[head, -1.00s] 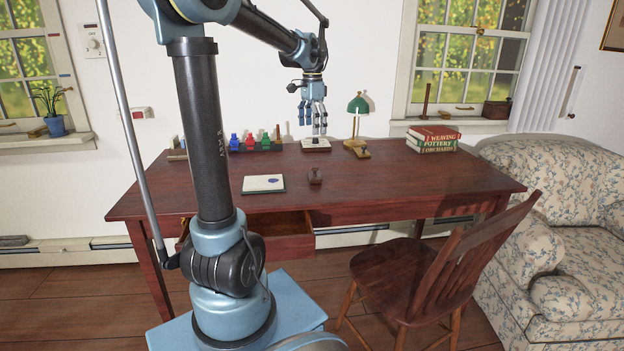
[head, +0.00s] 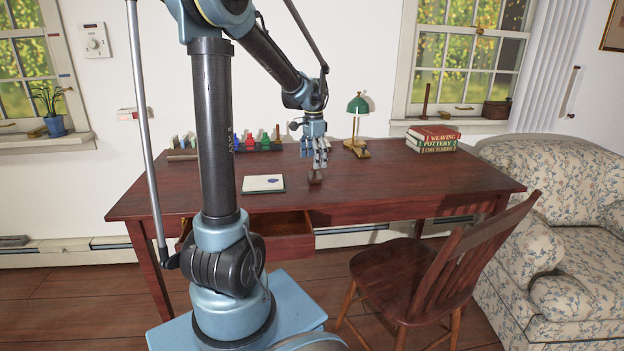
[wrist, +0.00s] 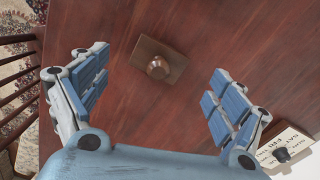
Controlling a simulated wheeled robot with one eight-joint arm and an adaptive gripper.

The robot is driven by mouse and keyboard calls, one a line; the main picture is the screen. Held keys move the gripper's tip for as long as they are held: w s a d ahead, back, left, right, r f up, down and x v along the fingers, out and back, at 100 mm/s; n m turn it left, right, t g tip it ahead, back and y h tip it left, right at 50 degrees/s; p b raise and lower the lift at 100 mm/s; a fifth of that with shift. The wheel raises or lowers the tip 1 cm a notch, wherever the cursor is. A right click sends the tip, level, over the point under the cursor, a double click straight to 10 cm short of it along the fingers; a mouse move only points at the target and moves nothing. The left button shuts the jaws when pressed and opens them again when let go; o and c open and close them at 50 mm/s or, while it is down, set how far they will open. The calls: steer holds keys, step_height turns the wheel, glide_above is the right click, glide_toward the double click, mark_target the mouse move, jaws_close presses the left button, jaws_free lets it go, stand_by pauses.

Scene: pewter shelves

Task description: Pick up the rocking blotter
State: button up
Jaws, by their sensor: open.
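The rocking blotter (head: 315,177), a small brown wooden block with a round knob on top, sits on the desk near its front edge. In the wrist view the blotter (wrist: 175,69) shows from above, with its knob up. My gripper (head: 319,165) is just above the blotter in the head view. In the wrist view my gripper (wrist: 160,84) has its blue-padded fingers spread wide, with the blotter between and beyond them. The fingers appear apart from it, and nothing is held.
A white pad (head: 263,183) lies left of the blotter on the desk (head: 420,184). Colored bottles (head: 250,142), a green lamp (head: 357,106) and stacked books (head: 433,138) stand farther back. An open drawer (head: 285,247) and a chair (head: 440,270) are in front.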

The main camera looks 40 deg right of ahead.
mark_target(315, 174)
steer(key=shift+d+f, duration=0.2)
steer(key=shift+f, duration=1.1)
steer(key=shift+d+f, duration=0.15)
steer(key=shift+f, duration=1.1)
steer(key=shift+c, duration=0.6)
steer(key=c, duration=1.1)
